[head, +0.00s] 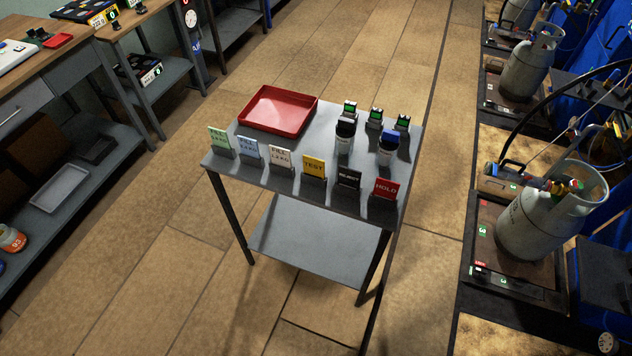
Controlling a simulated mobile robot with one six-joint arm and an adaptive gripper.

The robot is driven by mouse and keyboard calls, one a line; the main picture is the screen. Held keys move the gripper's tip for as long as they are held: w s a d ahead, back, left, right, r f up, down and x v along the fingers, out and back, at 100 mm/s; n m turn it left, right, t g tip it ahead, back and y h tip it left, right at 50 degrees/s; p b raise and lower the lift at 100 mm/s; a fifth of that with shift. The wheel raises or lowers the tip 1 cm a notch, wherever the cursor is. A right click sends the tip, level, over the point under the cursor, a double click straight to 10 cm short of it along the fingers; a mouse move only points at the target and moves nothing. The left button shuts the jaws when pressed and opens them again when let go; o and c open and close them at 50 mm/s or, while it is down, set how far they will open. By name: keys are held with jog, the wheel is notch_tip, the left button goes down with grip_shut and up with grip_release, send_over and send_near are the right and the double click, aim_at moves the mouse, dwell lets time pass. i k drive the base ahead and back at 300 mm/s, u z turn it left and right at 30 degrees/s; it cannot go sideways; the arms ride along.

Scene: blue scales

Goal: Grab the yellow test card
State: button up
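The yellow test card (314,166) stands upright in a dark holder on the near edge of a small grey table (225,170). The word TEST shows on its face. It is in a row of cards, with a white card (280,157) to its left and a black REJECT card (348,178) to its right. My gripper is not in the head view.
A green card (219,139), a blue card (248,147) and a red HOLD card (385,188) share the row. Behind them are a red tray (278,110), two dark-capped jars (345,136) and small green-screened devices (375,117). Gas cylinders (545,222) stand right; floor surrounds the table.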

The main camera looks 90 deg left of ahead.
aim_at(314, 167)
jog(key=z, duration=0.05)
jog(key=k, duration=2.9)
jog(key=u, duration=0.7)
jog(key=i, duration=0.95)
jog(key=z, duration=0.05)
